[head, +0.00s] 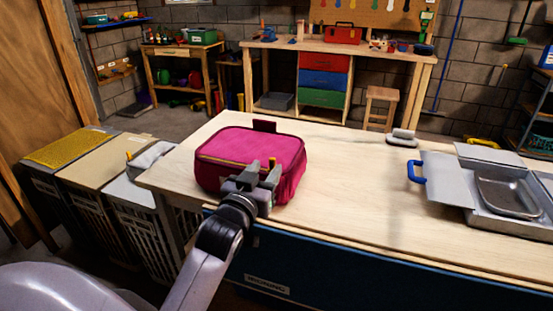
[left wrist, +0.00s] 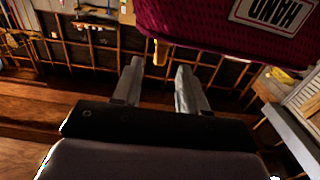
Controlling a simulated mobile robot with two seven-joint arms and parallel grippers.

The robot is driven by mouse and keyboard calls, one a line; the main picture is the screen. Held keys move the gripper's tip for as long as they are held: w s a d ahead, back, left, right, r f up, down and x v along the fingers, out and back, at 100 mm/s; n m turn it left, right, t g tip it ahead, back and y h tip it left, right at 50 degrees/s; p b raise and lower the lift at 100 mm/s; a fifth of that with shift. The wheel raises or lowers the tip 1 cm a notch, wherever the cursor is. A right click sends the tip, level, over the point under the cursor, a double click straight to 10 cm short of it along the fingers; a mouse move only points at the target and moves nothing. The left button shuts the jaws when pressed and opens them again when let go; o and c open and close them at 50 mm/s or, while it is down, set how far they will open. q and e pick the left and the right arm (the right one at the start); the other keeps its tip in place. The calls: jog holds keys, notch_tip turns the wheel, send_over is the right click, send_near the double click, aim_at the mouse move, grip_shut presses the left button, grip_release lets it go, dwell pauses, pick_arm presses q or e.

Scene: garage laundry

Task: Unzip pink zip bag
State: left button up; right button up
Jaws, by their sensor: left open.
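The pink zip bag (head: 248,148) stands closed on the left part of the light wooden table. A yellow zip line runs along its upper front edge. My left gripper (head: 264,170) is in front of the bag's near right side, with its fingers apart and nothing between them. In the left wrist view the bag (left wrist: 210,25) fills the top, with a white label, and a small yellow zip pull (left wrist: 160,50) hangs at its edge, just beyond the open left gripper (left wrist: 158,80). Whether a finger touches the bag I cannot tell. My right gripper is not in view.
An open grey metal case (head: 512,205) lies at the table's right, with a blue-handled lid part. A small grey object (head: 402,137) sits at the back edge. Laundry hampers (head: 100,175) stand left of the table (head: 350,200). The table's middle is clear.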

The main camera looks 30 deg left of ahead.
aim_at(271, 162)
pick_arm(q)
jog(key=shift+x, duration=2.55)
grip_shut()
